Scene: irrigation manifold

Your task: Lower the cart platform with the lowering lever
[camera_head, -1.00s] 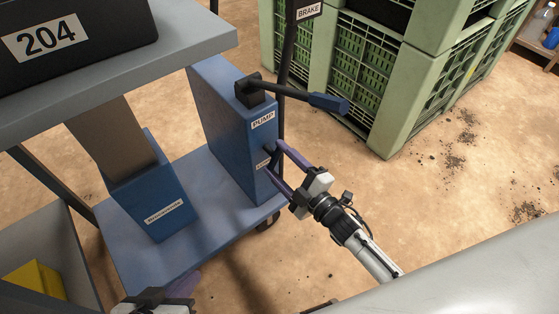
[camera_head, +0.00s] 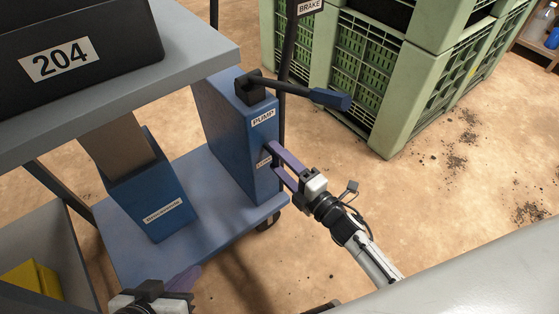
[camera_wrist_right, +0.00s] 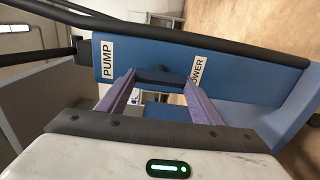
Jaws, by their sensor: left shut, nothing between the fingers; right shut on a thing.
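The cart has a grey platform (camera_head: 190,62) carrying a black crate (camera_head: 110,35) marked 204. Below it stands a blue pump box (camera_head: 235,130) labelled PUMP and, partly covered, LOWER. My right gripper (camera_head: 272,157) is at the box face by the LOWER label. In the right wrist view its purple fingers are shut on the dark lowering lever (camera_wrist_right: 155,75), one finger on each side. In the head view the lever is mostly hidden by the fingers. My left gripper (camera_head: 186,279) is shut and empty at the bottom left, before the cart base.
A black pump handle (camera_head: 295,90) with a blue grip sticks out above my right gripper. The BRAKE post (camera_head: 288,45) stands behind the box. Green crates (camera_head: 410,90) are stacked behind.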

